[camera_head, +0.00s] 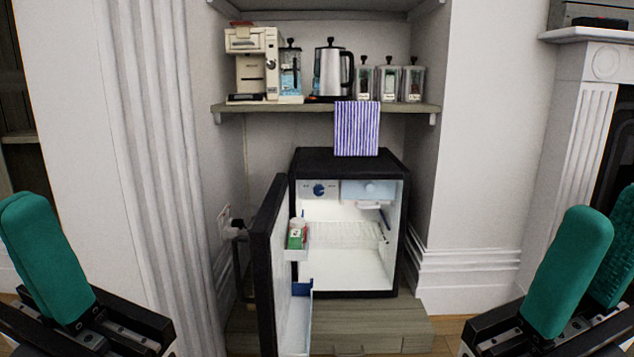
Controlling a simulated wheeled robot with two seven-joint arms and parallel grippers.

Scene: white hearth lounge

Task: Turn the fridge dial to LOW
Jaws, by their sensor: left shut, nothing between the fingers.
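The small black fridge (350,163) stands open in the alcove, its door (268,265) swung out to the left. The blue round dial (319,190) is on the inner back wall at the upper left of the white interior. Its markings are too small to read. My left gripper (28,208) is at the left edge, shut and empty, well away from the fridge. My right gripper (603,222) is at the right edge, its green fingers apart with nothing seen between them, partly cut off by the frame. Neither touches the fridge.
The fridge stands on a low wooden plinth (400,325). A shelf (230,107) above holds a coffee machine (251,65), a kettle (332,70) and jars; a striped cloth (357,129) hangs over its edge. The open door holds a small carton (296,236) and bins, and borders the opening's left side.

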